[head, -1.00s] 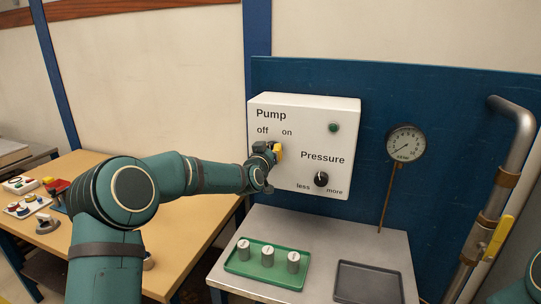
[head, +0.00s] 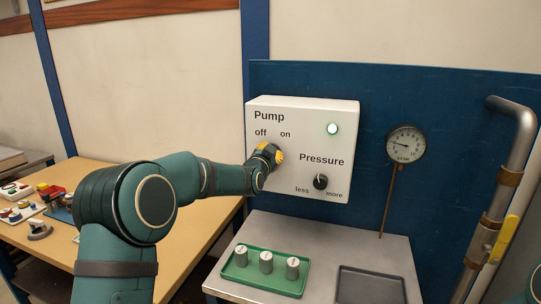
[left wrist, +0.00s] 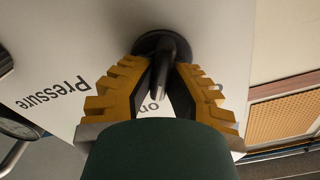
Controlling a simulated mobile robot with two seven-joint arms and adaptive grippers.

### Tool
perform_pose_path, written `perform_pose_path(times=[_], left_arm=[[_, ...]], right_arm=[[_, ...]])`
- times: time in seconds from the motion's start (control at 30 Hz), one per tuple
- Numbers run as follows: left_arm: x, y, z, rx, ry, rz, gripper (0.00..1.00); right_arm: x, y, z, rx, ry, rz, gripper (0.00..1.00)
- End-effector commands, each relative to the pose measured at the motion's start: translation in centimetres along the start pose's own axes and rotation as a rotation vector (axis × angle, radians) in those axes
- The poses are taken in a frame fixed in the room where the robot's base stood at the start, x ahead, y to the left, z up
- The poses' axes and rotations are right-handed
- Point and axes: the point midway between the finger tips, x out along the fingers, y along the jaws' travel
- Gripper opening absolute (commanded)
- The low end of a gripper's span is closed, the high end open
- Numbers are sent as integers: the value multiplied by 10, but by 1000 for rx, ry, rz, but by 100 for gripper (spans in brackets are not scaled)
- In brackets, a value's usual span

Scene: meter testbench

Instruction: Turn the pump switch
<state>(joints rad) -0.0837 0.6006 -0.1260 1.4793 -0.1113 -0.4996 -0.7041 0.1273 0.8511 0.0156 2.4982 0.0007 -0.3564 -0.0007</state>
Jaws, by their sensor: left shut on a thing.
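The white control box (head: 300,115) hangs on the blue panel, with "Pump", "off" and "on" printed at its upper left. My left gripper (head: 271,153) is at the pump switch below these words and hides it in the head view. In the left wrist view the black switch (left wrist: 166,50) has its handle between the two yellow fingers of my left gripper (left wrist: 162,78), which is shut on it. The word "on" shows upside down between the fingers. The lamp (head: 332,128) on the box glows. My right gripper is not in view.
A pressure knob (head: 320,182) sits low on the box. A gauge (head: 405,144) is to its right, its needle pointing left and slightly up. Below, a green tray (head: 262,281) holds three weights, beside an empty dark tray (head: 370,285). A pipe with a yellow lever (head: 503,240) stands at right.

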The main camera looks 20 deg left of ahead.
Motion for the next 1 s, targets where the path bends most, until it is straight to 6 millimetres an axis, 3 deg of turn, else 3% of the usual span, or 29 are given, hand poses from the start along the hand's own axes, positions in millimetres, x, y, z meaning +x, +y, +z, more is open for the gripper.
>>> perform_pose_path(times=[0.47,0.5,0.57,0.6,1.0], left_arm=[[0,-2,-2,18,5,-4,0],[0,-2,-2,17,4,-4,19],[0,-2,-2,17,4,-3,40],[0,-1,-2,17,4,-3,45],[-6,-1,-1,16,1,-1,45]], right_arm=[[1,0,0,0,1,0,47],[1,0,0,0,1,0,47],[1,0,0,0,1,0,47],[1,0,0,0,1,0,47],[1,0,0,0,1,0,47]])
